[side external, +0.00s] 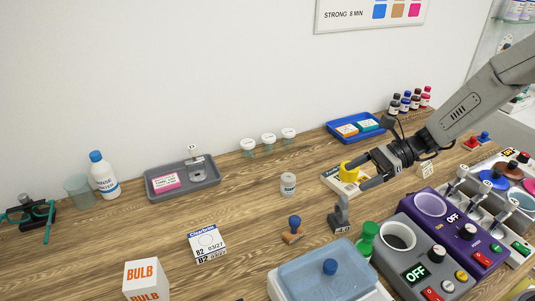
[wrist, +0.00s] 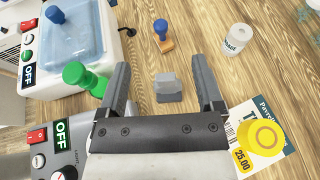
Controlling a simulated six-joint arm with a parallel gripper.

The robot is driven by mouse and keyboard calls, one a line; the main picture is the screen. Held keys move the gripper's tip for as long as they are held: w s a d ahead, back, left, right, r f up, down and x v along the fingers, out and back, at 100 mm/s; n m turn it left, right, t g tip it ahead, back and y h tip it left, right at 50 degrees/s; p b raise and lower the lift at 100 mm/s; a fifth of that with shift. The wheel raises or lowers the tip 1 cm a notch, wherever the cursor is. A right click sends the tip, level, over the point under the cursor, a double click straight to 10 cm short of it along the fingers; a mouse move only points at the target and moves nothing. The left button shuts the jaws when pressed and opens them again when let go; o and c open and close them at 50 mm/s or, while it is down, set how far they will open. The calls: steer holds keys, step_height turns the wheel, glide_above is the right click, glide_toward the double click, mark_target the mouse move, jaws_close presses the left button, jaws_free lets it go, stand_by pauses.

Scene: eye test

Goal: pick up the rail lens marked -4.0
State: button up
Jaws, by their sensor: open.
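The rail lens, a grey upright piece on a grey foot (side external: 340,214), stands on the wooden table in the side view. A small tag at its foot seems to read -4.0. In the wrist view the grey piece (wrist: 168,88) shows between and beyond my fingers, with no mark legible. My gripper (side external: 358,176) is open and empty, above and behind the lens in the side view. In the wrist view its two fingers (wrist: 162,70) are spread on either side of the lens and apart from it.
A green-knobbed stamp (side external: 367,238) and a grey OFF unit (side external: 410,250) stand close to the lens. A blue-knobbed stamp (side external: 293,229) is on its left. A yellow ring (wrist: 262,137) lies on a printed card (wrist: 245,115). A grey tray (side external: 205,184) sits far left.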

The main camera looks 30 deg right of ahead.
mark_target(346, 200)
steer(key=shift+f, duration=2.9)
steer(key=shift+f, duration=0.45)
steer(key=shift+a+f, duration=0.15)
steer(key=shift+f, duration=0.1)
steer(key=shift+x, duration=2.3)
jaws_close()
